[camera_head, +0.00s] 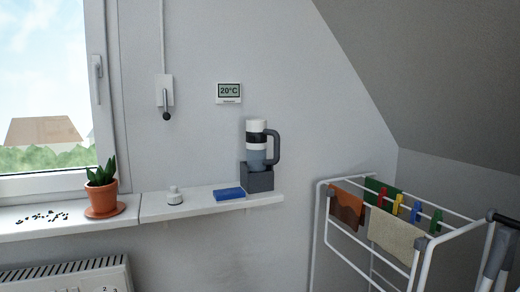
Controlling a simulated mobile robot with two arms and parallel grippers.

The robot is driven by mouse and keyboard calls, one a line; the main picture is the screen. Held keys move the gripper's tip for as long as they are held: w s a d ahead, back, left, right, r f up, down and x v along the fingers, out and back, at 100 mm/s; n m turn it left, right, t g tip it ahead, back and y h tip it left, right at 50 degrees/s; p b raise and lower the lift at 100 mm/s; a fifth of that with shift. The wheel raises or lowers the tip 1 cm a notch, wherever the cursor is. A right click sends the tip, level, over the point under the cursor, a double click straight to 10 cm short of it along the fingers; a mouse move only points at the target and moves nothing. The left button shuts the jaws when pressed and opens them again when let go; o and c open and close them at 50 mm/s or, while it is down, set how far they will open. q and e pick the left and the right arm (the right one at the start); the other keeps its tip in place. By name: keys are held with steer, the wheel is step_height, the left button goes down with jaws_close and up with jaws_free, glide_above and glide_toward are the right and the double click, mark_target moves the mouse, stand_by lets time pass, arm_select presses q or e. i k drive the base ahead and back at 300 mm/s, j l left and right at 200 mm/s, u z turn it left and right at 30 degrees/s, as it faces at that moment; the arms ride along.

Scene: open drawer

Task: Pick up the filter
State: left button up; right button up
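No thing is plainly recognisable as the filter. A small white round piece with a narrower top (174,196) stands on the white shelf (155,212); I cannot tell whether it is the filter. To its right a flat blue block (229,194) lies on the shelf. At the shelf's right end a white, black and blue-grey upright device with a dark handle (256,140) stands in a dark grey holder (258,180). Neither of my grippers shows in the head view.
A potted plant (102,198) and scattered dark bits (42,217) are on the sill at left. A radiator (68,280) is below. A white drying rack (322,225) with cloths and coloured pegs stands right. Grey and black parts (495,255) at the right edge are unclear.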

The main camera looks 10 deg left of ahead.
mark_target(174, 198)
steer(key=i+l, duration=0.3)
steer(key=i, duration=0.2)
steer(key=i+l, duration=0.25)
steer(key=i, duration=0.2)
